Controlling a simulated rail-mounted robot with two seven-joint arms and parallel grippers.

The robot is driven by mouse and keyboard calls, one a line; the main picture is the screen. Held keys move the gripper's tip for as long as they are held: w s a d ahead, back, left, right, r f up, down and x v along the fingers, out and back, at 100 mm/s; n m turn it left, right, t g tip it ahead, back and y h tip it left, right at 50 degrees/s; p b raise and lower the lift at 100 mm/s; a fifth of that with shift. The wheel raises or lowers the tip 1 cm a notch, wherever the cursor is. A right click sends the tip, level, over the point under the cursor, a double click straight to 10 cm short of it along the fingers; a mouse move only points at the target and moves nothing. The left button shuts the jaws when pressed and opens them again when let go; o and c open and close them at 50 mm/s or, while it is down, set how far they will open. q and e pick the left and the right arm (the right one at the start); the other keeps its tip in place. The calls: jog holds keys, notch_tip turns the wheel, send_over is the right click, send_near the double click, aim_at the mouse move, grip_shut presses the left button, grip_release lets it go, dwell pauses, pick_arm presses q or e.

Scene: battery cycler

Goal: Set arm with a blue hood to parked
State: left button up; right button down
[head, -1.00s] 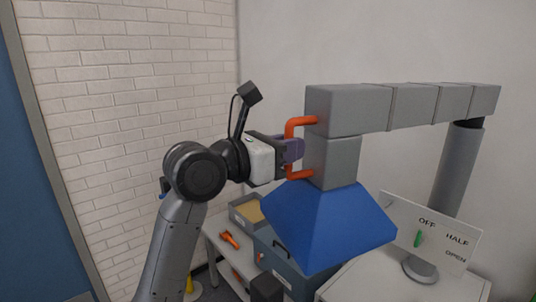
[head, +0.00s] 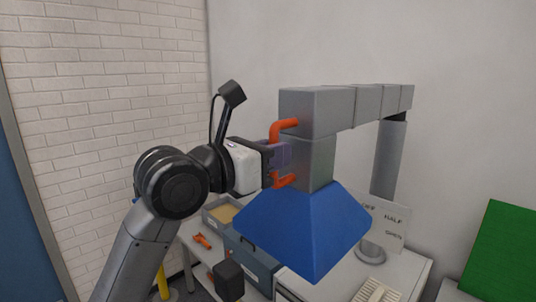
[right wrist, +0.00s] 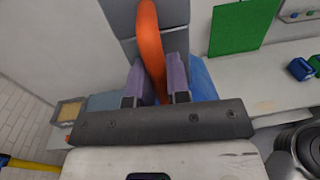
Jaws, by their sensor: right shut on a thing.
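The grey jointed arm (head: 367,104) runs from a round post (head: 388,160) at the right to a square head with the blue hood (head: 305,228) hanging below it. An orange handle (head: 283,128) is on the left side of that head. My right gripper (head: 284,156) is shut on the handle; in the right wrist view its purple fingers (right wrist: 156,82) sit on both sides of the orange bar (right wrist: 149,40). A white sign (head: 383,222) with HALF and OPEN stands behind the hood, its left part hidden. My left gripper is not in view.
A white bench (head: 415,267) stands below and behind the hood. A low cart with an open bin (head: 219,213) and an orange tool (head: 201,241) is at lower left. A green panel (head: 503,252) is at the right. A brick wall is at the left.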

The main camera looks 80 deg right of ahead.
dwell(0.3)
jog(key=c, duration=1.1)
grip_release()
jog(key=v, duration=1.4)
jog(key=shift+b, duration=0.45)
jog(key=shift+d+r, duration=0.1)
